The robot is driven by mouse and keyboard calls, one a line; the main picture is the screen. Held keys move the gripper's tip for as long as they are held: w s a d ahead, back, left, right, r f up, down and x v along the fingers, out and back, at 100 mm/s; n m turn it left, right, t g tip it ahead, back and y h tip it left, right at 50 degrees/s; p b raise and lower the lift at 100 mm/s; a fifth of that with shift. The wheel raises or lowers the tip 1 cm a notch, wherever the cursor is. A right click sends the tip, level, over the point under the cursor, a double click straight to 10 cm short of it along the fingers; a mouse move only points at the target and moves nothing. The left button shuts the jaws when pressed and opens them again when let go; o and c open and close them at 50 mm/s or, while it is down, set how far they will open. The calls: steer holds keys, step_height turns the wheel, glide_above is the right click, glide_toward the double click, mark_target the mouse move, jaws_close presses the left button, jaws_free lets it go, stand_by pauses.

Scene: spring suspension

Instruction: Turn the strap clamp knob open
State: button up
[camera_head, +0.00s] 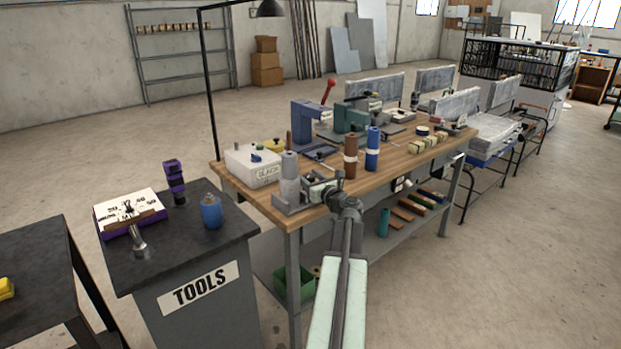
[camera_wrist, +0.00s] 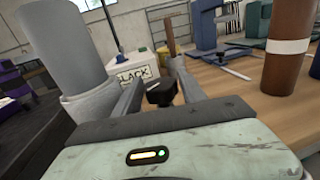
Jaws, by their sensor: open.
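A grey cylinder (camera_head: 290,172) stands upright in a grey metal fixture (camera_head: 290,206) at the near left corner of the wooden bench. In the wrist view the cylinder (camera_wrist: 62,45) fills the left side, with a pale grey band around its lower part. A small black knob (camera_wrist: 161,93), apparently the strap clamp knob, sits between the two fingers of my gripper (camera_wrist: 153,78). The fingers are open, one on each side of it, and I cannot tell whether either touches it. In the head view my gripper (camera_head: 322,186) is beside the fixture, and the knob is not distinct.
A brown cylinder (camera_head: 350,157) and a blue cylinder (camera_head: 373,149) stand to the right. The wooden bench (camera_head: 405,158) holds several fixtures. A dark tools cabinet (camera_head: 180,245) stands at left.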

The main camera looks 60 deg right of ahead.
steer(key=c, duration=0.9)
steer(key=shift+s+d, duration=0.1)
steer(key=shift+s, duration=0.05)
jaws_close()
